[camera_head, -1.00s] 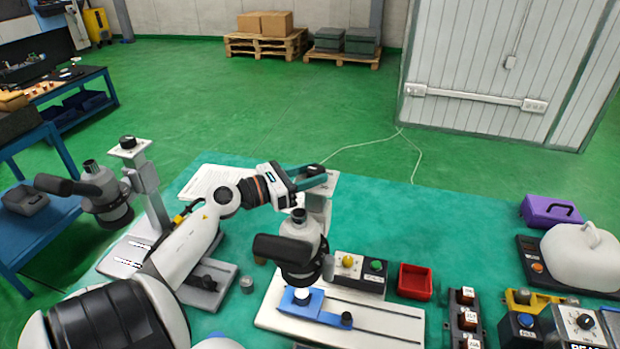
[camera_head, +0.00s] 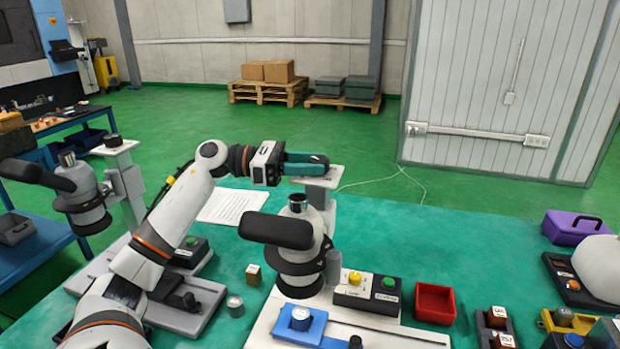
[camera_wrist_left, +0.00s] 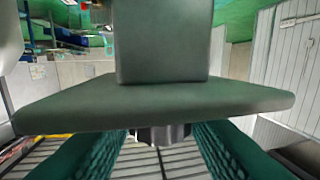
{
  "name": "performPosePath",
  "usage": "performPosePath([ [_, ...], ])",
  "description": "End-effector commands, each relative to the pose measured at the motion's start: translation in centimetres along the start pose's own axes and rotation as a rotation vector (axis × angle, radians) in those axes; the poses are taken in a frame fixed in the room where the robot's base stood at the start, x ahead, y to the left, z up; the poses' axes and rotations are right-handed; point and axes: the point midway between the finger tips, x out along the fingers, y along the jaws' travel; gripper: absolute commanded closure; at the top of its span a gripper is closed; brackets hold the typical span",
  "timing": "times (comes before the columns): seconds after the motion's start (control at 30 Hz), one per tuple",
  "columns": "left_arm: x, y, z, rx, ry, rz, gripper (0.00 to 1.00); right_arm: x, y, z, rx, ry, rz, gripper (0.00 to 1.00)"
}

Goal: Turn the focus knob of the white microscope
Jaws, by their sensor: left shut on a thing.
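The white microscope (camera_head: 296,254) stands near the middle of the green table, with a black eyepiece tube and a column behind. Its column ends in a flat top plate (camera_head: 322,183), where the focus knob sits. My left gripper (camera_head: 312,162) reaches in from the left just over this plate, its teal fingers around the knob. The fingers mostly hide the knob in the head view. In the left wrist view the dark knob (camera_wrist_left: 162,134) shows between the fingers beside the broad plate (camera_wrist_left: 155,103). The left gripper is shut on the knob. My right gripper is not in view.
A second, greyer microscope (camera_head: 82,195) stands at left, its own knob (camera_head: 113,141) on top. A control box (camera_head: 367,295) with yellow and green buttons and a red bin (camera_head: 435,304) stand right of the white microscope. A paper sheet (camera_head: 232,206) lies behind my arm.

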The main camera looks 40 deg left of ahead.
Motion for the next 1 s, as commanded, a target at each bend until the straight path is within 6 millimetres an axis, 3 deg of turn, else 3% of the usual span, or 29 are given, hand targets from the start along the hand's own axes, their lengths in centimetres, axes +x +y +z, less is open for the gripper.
performPosePath([
  [0.53, 0.00, -0.07, -0.05, -0.001, -0.001, 0.026, 0.85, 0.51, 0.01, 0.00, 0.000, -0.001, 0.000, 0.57],
  [0.57, 0.00, -0.07, -0.05, -0.001, -0.001, 0.026, 0.57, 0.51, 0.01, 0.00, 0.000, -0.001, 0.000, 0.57],
  [0.67, 0.00, -0.07, -0.04, -0.001, -0.001, 0.026, 0.41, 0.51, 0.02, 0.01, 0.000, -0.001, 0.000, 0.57],
  [1.0, -0.28, -0.09, 0.09, -0.001, -0.001, 0.026, 0.41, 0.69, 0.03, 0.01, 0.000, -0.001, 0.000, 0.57],
])
